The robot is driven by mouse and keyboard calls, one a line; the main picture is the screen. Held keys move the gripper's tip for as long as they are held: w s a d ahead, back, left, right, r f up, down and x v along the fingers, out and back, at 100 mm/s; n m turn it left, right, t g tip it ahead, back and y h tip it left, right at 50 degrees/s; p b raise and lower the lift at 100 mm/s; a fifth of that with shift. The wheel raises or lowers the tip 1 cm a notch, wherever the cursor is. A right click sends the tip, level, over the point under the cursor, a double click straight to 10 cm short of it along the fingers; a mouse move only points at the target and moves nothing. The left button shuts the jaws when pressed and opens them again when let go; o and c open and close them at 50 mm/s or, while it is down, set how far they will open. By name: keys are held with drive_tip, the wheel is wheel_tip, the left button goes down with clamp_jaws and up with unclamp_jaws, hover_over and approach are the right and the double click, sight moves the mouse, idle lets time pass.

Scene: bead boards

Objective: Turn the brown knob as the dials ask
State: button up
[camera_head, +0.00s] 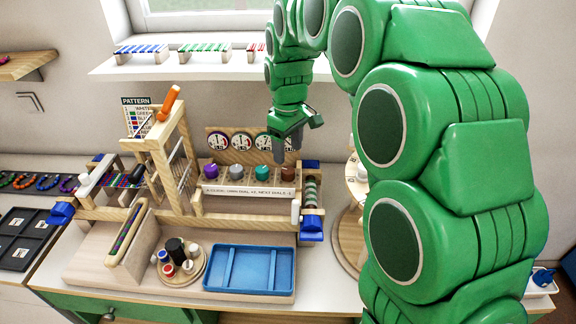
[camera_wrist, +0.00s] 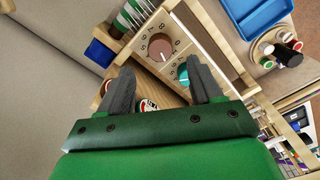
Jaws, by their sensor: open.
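The brown knob (camera_head: 288,173) is the rightmost in a row on the wooden panel. In the wrist view the brown knob (camera_wrist: 160,46) has a white pointer mark and is ringed by digits. The teal knob (camera_head: 262,173), grey knob (camera_head: 237,171) and purple knob (camera_head: 210,171) sit to its left. Round dials (camera_head: 240,141) stand on a board behind; the right one is partly hidden by my gripper. My gripper (camera_head: 288,151) is open and empty, above the brown knob. In the wrist view its fingers (camera_wrist: 159,72) are apart, with the knob beyond the tips.
A label strip (camera_head: 247,191) runs below the knobs. A blue tray (camera_head: 250,290) and a round stand with small pots (camera_head: 183,265) lie in front. A wooden loom frame (camera_head: 165,140) rises at left. A small blue box (camera_head: 312,228) is at the right.

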sight(288, 169)
wheel_tip(288, 169, down, 6)
drive_tip(key=shift+f, duration=0.15)
idle(0.3)
drive_tip(key=c, duration=1.1)
drive_tip(key=shift+o, duration=0.2)
drive_tip(key=shift+m, duration=3.4)
